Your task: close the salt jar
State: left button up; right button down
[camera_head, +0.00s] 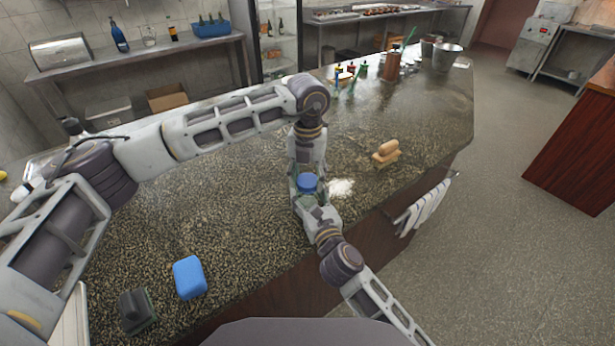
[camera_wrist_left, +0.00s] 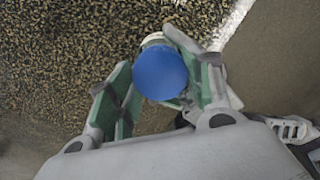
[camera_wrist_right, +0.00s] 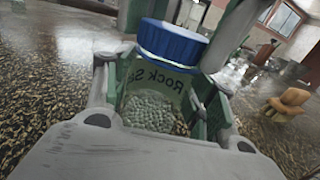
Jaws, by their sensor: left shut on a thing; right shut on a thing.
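The salt jar (camera_wrist_right: 152,98) is clear, with "Rock Salt" lettering and pale grains low inside. It stands upright between the green-padded fingers of my right gripper (camera_wrist_right: 160,108), which is shut on its body. The blue lid (camera_wrist_right: 172,42) is at the jar's mouth and looks slightly tilted; whether it is fully seated I cannot tell. The lid also shows in the left wrist view (camera_wrist_left: 160,75) and the head view (camera_head: 307,182). The jar body is mostly hidden in the head view.
A blue block (camera_head: 189,277) and a dark green-grey object (camera_head: 137,311) lie at the near left. Tan bread-like pieces (camera_head: 386,153) lie to the right.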

pick_arm(q)
jog(key=m, duration=1.4)
jog(key=shift+m, duration=0.3)
jog(key=o, duration=1.2)
notch_tip(320, 180, up, 12)
